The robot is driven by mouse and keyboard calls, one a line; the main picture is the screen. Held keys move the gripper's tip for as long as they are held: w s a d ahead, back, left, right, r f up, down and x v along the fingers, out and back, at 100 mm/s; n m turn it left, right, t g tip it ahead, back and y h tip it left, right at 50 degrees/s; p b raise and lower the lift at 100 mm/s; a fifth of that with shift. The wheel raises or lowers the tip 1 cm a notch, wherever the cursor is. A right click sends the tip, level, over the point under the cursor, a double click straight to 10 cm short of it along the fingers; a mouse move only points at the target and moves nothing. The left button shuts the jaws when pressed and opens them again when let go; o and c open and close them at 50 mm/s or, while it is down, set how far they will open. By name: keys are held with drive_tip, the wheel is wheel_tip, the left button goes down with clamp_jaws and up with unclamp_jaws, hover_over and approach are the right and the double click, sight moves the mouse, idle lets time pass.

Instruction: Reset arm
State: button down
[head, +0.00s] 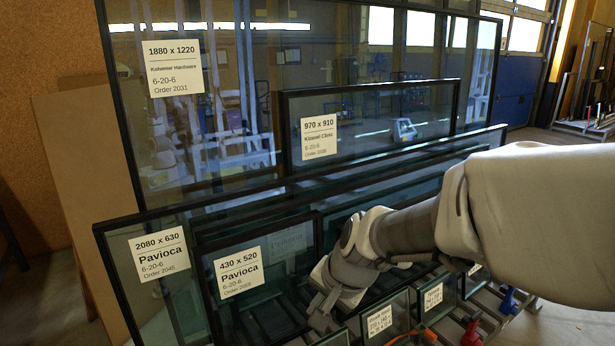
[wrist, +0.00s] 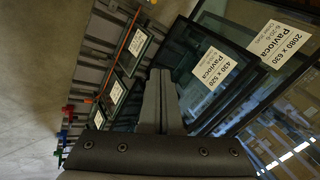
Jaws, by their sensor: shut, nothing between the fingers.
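My gripper (wrist: 160,100) is shut and empty. In the wrist view its two fingers lie together in front of the glass panes. In the head view my arm reaches in from the right, and the gripper end hangs low over the small panes, with its fingertips hard to make out. A framed pane labelled 430 x 520 Pavioca (head: 240,272) stands just left of it. The same pane shows in the wrist view (wrist: 205,80), right of the fingers. A wide pane labelled 2080 x 630 Pavioca (head: 158,254) stands behind that one. I cannot tell whether the gripper touches any pane.
A large pane labelled 1880 x 1220 (head: 174,66) and a pane labelled 970 x 910 (head: 319,136) stand behind. Small labelled panes (head: 386,318) stand on a rack right of the gripper. Red and blue clamps (head: 508,300) line the rack's front. Open floor (wrist: 50,60) shows beside it.

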drive_tip(key=s+d+r+n+t+h+p, duration=0.1)
drive_tip(key=s+d+r+n+h, duration=0.15)
drive_tip(key=s+d+r, duration=0.45)
drive_tip(key=s+d+r+n+t+h, duration=0.1)
drive_tip(key=s+d+r+n, duration=0.35)
drive_tip(key=s, duration=0.35)
wheel_tip(320, 180, up, 18)
drive_tip(key=p, duration=1.9)
drive_tip(key=shift+d+r+m, duration=0.15)
drive_tip(key=shift+d+m, duration=0.15)
drive_tip(key=shift+d, duration=0.05)
drive_tip(key=shift+s, duration=0.1)
